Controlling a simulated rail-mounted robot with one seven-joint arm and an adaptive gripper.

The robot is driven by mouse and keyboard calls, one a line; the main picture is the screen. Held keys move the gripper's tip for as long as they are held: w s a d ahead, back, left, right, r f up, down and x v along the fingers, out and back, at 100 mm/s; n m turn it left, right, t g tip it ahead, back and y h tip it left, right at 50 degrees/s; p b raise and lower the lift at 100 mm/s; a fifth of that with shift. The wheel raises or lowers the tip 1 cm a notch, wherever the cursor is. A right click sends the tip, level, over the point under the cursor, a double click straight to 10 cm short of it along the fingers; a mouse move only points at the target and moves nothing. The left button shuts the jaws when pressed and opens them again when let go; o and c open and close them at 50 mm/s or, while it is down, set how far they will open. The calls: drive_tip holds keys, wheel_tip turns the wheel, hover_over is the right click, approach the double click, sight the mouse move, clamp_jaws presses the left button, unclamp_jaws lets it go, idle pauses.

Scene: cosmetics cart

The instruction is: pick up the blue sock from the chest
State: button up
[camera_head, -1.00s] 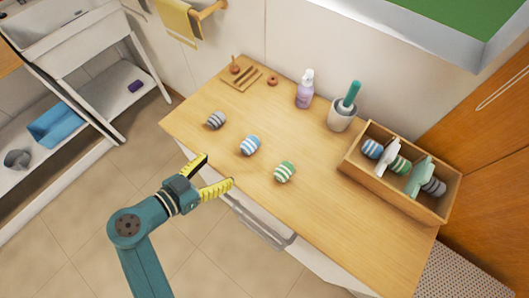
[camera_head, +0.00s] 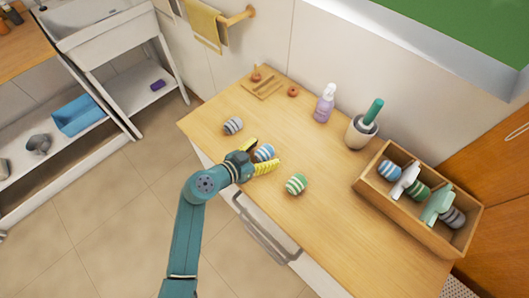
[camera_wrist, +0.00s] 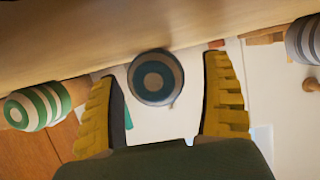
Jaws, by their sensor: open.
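The blue-and-white striped rolled sock (camera_head: 264,152) lies on the wooden chest top (camera_head: 330,215), between a grey striped sock (camera_head: 233,125) and a green striped sock (camera_head: 297,184). My gripper (camera_head: 266,155) is open at the chest's front edge, with its yellow fingers around the near side of the blue sock. In the wrist view the blue sock (camera_wrist: 156,77) shows end-on between the spread fingers, with gaps on both sides. The green sock (camera_wrist: 38,106) is at the left there and the grey sock (camera_wrist: 304,40) at the right.
A wooden box (camera_head: 412,216) with more socks and dividers stands at the right. A pump bottle (camera_head: 325,103) and a pot with a teal-handled brush (camera_head: 362,130) stand at the back. A small wooden tray (camera_head: 263,87) is at back left. The front right top is clear.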

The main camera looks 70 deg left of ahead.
drive_tip(key=shift+w+f, duration=0.1)
drive_tip(key=shift+c, duration=0.2)
drive_tip(key=c, duration=1)
drive_tip(key=shift+c, duration=0.2)
